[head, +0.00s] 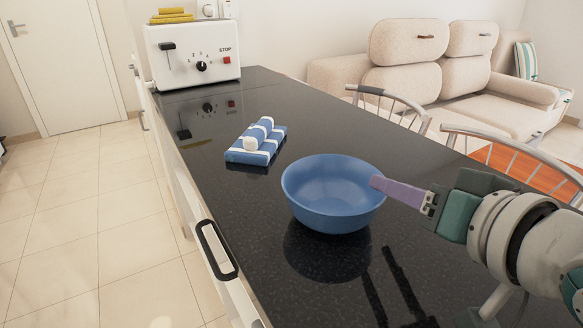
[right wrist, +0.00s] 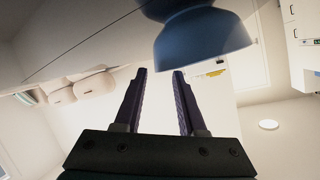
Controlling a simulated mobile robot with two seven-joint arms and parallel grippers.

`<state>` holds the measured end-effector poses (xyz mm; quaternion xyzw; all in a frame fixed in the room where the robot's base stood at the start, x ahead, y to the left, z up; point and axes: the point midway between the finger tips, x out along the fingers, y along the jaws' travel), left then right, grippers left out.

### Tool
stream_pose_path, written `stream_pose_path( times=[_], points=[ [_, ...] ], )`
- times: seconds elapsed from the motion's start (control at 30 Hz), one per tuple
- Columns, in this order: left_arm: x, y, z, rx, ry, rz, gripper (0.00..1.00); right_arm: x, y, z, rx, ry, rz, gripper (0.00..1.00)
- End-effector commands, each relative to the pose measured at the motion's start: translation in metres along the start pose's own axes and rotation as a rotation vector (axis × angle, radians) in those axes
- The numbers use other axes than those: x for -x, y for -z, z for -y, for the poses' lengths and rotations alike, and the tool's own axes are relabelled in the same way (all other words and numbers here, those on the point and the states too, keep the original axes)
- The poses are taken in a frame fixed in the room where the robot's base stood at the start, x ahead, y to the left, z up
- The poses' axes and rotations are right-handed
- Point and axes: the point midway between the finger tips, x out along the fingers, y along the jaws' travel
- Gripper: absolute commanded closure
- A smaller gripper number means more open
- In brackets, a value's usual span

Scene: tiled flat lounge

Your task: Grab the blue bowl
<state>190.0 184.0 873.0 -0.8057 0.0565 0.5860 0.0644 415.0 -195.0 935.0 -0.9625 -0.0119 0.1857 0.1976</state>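The blue bowl (head: 325,205) stands upright and looks empty on the black counter. My right gripper (head: 378,184) comes in from the right, and its purple finger overlaps the bowl's right rim in the head view. In the right wrist view the two purple fingers (right wrist: 161,72) are spread apart with nothing held between them. There the bowl (right wrist: 205,38) appears upside down, just beyond the fingertips and toward the right one. I cannot tell whether a finger touches the rim. My left gripper is not in view.
The black counter (head: 262,103) holds a folded blue-and-white striped cloth (head: 255,152) behind the bowl and a white toaster (head: 195,55) at the far end. Wire-backed chairs (head: 395,108) stand along its right side. The counter between cloth and toaster is clear. A beige sofa (head: 450,75) stands beyond.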

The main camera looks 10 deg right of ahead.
Motion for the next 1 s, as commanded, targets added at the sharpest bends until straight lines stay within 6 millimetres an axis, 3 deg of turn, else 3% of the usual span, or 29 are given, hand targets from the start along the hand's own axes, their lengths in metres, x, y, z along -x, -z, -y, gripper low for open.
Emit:
stream_pose_path(
  times=[0.3, 0.6, 1.0],
  points=[
    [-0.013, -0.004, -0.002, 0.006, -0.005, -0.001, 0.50, -0.044, -0.002, -0.003, 0.001, 0.001, -0.001, 0.60],
    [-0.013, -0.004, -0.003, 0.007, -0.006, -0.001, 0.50, -0.049, -0.001, -0.003, 0.001, 0.000, 0.001, 0.60],
    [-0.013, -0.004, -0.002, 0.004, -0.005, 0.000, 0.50, -0.049, -0.002, -0.003, 0.001, 0.000, 0.002, 1.00]
  ],
)
